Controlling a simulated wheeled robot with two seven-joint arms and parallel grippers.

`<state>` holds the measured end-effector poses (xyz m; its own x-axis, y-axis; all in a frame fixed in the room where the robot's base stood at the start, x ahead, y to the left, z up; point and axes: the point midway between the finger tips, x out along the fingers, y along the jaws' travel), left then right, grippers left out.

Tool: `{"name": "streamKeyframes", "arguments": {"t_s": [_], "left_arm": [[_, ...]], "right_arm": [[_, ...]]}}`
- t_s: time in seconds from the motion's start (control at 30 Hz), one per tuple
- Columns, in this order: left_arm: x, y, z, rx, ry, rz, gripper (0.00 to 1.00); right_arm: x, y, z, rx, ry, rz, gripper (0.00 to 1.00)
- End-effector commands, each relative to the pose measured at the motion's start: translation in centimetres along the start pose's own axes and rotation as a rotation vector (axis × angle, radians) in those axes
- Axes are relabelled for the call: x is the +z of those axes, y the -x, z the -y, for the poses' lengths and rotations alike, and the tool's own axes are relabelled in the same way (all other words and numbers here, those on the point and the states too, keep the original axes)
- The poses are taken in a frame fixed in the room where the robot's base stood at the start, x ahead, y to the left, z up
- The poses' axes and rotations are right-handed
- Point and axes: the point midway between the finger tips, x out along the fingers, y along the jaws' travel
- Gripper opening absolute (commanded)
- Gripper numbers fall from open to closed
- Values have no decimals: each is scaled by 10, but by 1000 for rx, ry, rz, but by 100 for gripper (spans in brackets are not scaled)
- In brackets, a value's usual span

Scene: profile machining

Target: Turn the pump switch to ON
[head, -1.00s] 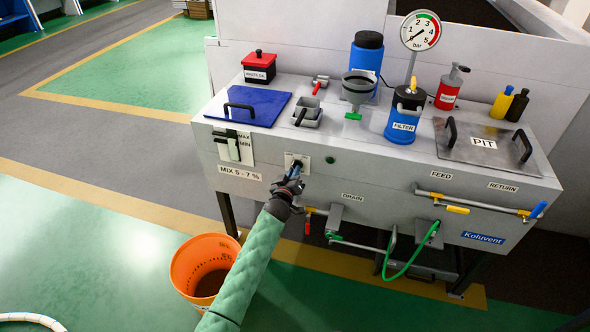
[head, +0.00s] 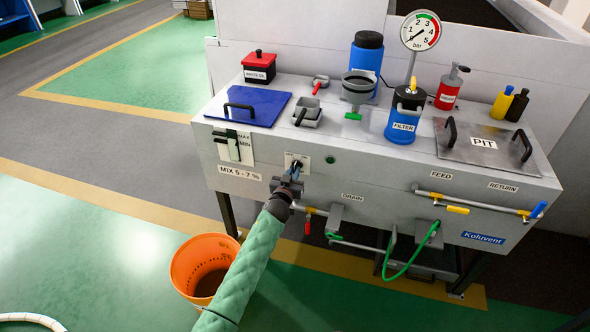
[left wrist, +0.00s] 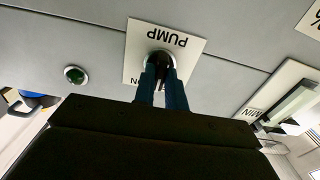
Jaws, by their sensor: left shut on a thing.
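The pump switch (left wrist: 161,62) is a dark knob on a white plate marked PUMP (left wrist: 188,45), on the grey front panel. The left wrist view shows it upside down. My left gripper (left wrist: 163,80) is shut on the knob, with its two blue fingers on either side of it. In the head view my left gripper (head: 293,172) covers most of the knob and part of the plate (head: 304,160). The ON and OFF marks are mostly hidden, so the switch position is hard to read. My right gripper is not in view.
A green round lamp (head: 330,160) sits right of the switch; it also shows in the left wrist view (left wrist: 74,75). A MAX/MIN level gauge (head: 236,146) is to the left. Drain pipes and a red-handled valve (head: 308,227) are below. An orange bucket (head: 183,270) stands on the floor.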

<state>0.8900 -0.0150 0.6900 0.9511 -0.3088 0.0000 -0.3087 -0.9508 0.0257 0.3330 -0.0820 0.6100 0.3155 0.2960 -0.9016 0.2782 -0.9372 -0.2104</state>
Motion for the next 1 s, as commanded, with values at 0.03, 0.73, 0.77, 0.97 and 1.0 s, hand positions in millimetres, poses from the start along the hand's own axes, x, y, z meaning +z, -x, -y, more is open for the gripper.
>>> {"name": "streamKeyframes", "arguments": {"t_s": [0.03,0.73,0.77,0.97,1.0], "left_arm": [[1,0,0,0,-58,1,0],[1,0,1,0,-436,2,0],[1,0,1,0,-467,2,0],[1,0,1,0,-550,2,28],[1,0,1,0,-550,2,36]], "right_arm": [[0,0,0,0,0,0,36],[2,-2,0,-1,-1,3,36],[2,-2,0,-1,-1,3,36],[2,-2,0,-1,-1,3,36],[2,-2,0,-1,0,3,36]]}}
